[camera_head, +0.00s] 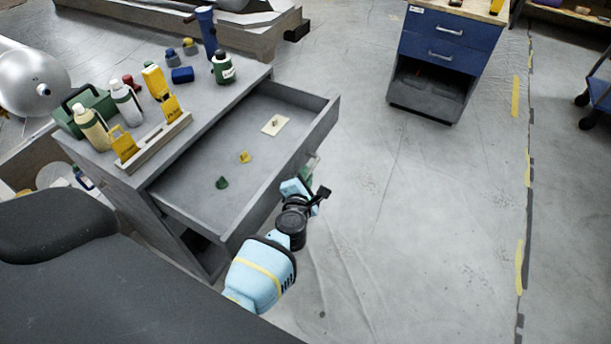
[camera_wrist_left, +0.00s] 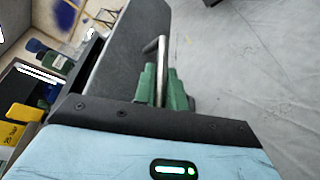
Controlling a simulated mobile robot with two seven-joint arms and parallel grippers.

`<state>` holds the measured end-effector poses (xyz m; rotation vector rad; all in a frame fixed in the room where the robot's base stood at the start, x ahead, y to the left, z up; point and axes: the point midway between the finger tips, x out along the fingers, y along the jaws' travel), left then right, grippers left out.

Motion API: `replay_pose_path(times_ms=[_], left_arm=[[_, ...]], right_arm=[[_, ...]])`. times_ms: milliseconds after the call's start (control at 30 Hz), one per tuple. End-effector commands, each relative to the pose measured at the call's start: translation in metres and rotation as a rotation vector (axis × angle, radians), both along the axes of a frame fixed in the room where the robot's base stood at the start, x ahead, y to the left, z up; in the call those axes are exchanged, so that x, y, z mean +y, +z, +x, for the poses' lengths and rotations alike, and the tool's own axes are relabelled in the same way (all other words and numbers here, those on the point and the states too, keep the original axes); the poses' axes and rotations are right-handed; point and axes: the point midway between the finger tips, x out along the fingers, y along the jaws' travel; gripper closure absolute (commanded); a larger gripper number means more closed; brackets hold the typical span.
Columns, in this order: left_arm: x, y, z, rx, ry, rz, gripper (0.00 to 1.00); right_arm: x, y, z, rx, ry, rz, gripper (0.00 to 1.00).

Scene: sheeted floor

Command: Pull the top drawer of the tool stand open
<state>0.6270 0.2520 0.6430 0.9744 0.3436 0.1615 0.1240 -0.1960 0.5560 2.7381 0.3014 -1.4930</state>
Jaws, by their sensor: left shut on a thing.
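The grey tool stand (camera_head: 138,176) is at the left of the head view. Its top drawer (camera_head: 205,205) is pulled well out, and its inside shows. A small green piece (camera_head: 222,182), a small yellow piece (camera_head: 245,157) and a pale flat plate (camera_head: 275,125) lie in it. My left gripper (camera_head: 306,180) is at the drawer's front. In the left wrist view the green fingers (camera_wrist_left: 163,88) are shut around the metal bar handle (camera_wrist_left: 160,60) on the drawer front (camera_wrist_left: 125,55). My right gripper is not in view.
Bottles (camera_head: 126,102), a green carrier (camera_head: 92,105) and a tray with yellow items (camera_head: 160,140) stand on the stand's top. A blue drawer cabinet (camera_head: 445,55) is at the back right. The sheeted floor (camera_head: 420,220) to the right of the drawer is clear.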

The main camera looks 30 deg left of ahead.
Motion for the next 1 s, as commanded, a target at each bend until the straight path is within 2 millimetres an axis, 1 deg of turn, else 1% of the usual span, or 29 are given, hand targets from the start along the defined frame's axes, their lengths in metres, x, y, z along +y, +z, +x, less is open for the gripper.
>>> replay_pose_path(times_ms=[33, 100, 200, 467, 567, 667, 800, 1000], left_arm=[[-0.001, 0.0, 0.0, 0.0, -0.002, 0.0, 0.86], [-0.001, 0.0, 0.0, 0.0, -0.002, 0.0, 0.77], [0.0, 0.0, 0.0, 0.0, -0.001, 0.0, 0.66], [0.0, 0.0, 0.0, 0.0, 0.0, 0.0, 0.66], [-0.002, 0.001, -0.005, 0.0, 0.0, -0.001, 0.66], [-0.005, 0.005, -0.015, 0.0, 0.0, -0.001, 0.66], [-0.011, 0.01, -0.034, -0.001, -0.001, -0.001, 0.66], [-0.019, 0.016, -0.06, -0.001, -0.002, 0.0, 0.66]], right_arm=[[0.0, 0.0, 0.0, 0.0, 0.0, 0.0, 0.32], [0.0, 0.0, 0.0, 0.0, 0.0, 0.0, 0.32], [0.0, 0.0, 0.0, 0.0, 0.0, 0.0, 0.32], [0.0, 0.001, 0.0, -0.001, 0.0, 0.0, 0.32], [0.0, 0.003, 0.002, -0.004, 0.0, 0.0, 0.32], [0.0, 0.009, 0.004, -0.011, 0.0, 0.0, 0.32], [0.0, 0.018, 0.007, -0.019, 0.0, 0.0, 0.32], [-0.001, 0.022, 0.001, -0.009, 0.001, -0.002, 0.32]])
